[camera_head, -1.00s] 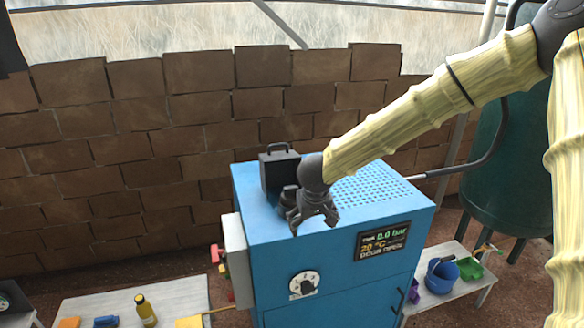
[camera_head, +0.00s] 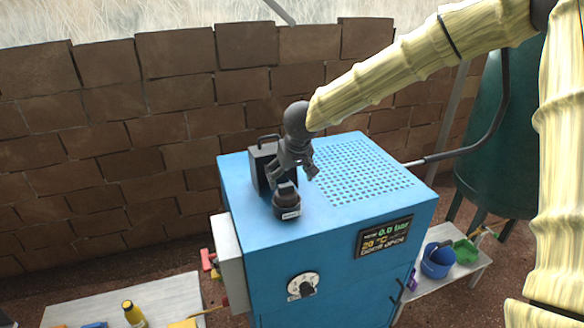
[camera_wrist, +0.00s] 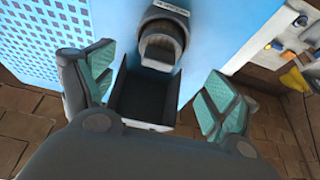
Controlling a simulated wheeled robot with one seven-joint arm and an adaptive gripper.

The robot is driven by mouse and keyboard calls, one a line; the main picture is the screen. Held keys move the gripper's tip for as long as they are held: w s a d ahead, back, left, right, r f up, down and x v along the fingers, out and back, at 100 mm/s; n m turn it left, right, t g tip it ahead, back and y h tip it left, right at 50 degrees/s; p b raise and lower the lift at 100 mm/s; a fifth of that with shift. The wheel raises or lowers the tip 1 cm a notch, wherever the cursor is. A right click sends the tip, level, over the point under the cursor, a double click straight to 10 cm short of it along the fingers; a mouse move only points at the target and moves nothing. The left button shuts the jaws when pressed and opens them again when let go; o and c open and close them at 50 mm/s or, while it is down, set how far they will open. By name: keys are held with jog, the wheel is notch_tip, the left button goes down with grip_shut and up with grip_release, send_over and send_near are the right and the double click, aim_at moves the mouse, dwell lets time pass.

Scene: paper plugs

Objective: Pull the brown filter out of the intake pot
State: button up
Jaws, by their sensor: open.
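The intake pot (camera_head: 288,211) is a small dark round pot with a pale label, on the blue machine's top near its front left edge. A brownish, block-like piece, apparently the filter (camera_head: 286,193), shows in its mouth. In the wrist view the pot (camera_wrist: 167,11) is at the top centre, with the brownish filter (camera_wrist: 158,48) in it. My gripper (camera_head: 294,175) is open and empty, above and behind the pot. In the wrist view its spread teal-padded fingers (camera_wrist: 155,88) stand either side of a black box, apart from the pot.
The black box (camera_head: 262,168) with a handle stands behind the pot on the blue machine (camera_head: 330,235). A perforated panel (camera_head: 365,170) lies to the right. Side tables hold a yellow bottle (camera_head: 133,313) and a blue bucket (camera_head: 437,261). A brick wall (camera_head: 110,130) stands behind.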

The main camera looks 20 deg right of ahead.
aim_at(287, 186)
jog(key=x, duration=0.3)
jog(key=w+x, duration=0.1)
jog(key=x, duration=0.2)
jog(key=shift+w+r, duration=0.1)
jog(key=shift+f+p, duration=0.3)
jog(key=shift+f, duration=0.25)
jog(key=shift+w+f, duration=0.25)
jog(key=shift+f, duration=0.25)
jog(key=shift+s+r, duration=0.15)
jog(key=shift+c, duration=0.4)
jog(key=c, duration=1.2)
jog(key=shift+o, duration=0.2)
